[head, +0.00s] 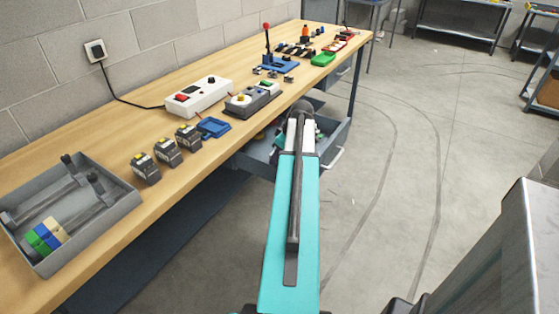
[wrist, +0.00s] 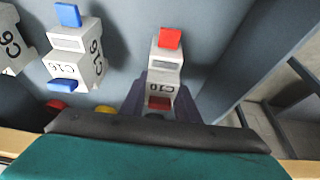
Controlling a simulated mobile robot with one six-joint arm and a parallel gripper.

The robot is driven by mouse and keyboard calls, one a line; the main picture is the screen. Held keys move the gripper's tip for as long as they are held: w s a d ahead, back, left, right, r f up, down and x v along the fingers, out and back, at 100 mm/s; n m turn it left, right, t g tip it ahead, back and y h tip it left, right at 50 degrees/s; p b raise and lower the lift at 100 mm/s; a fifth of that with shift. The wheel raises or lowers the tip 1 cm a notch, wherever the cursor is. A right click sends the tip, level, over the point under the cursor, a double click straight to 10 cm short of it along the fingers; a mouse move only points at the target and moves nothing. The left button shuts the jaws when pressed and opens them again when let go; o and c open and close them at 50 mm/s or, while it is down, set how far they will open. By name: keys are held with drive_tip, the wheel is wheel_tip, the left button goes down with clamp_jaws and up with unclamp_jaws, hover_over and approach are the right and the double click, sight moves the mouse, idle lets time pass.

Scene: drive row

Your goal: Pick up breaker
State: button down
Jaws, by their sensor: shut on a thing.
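A white breaker (wrist: 165,68) with a red lever and C10 marking stands between the fingers of my gripper (wrist: 160,100) in the wrist view. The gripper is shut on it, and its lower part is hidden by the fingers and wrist. In the head view my arm reaches into an open grey drawer (head: 337,143) under the bench; the held breaker cannot be made out there. A white C16 breaker (wrist: 75,50) with blue ends lies to the left, and a C6 breaker (wrist: 9,45) shows at the left edge.
Red and yellow parts (wrist: 104,109) show partly behind the wrist. The floor (head: 410,160) right of the drawer is clear.

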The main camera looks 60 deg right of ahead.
drive_tip(key=shift+r, duration=0.1)
drive_tip(key=shift+r+b, duration=0.3)
drive_tip(key=shift+r, duration=4.6)
drive_tip(key=shift+r, duration=0.1)
